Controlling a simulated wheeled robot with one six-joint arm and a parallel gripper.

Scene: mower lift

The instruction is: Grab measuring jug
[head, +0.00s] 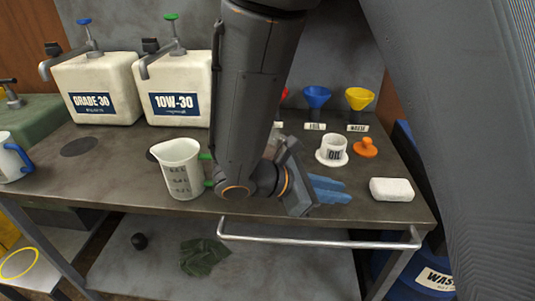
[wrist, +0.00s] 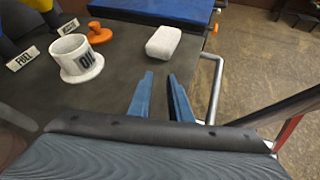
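A white measuring jug (head: 180,170) with printed level marks stands upright on the bench, left of my arm. Its green handle points right and is partly hidden by my wrist. A second white jug (head: 8,160) with a blue handle is cut off at the left edge. My gripper (head: 338,189) has blue fingers that point right, away from the green-handled jug. In the wrist view my gripper (wrist: 161,85) is open and empty above the bench's front edge. Neither jug shows in the wrist view.
A white cup marked OIL (head: 332,149), an orange knob-shaped piece (head: 365,148) and a white block (head: 391,189) stand on the bench's right side. Canisters (head: 98,90) stand behind the jug. A metal rail (head: 310,241) runs along the front.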

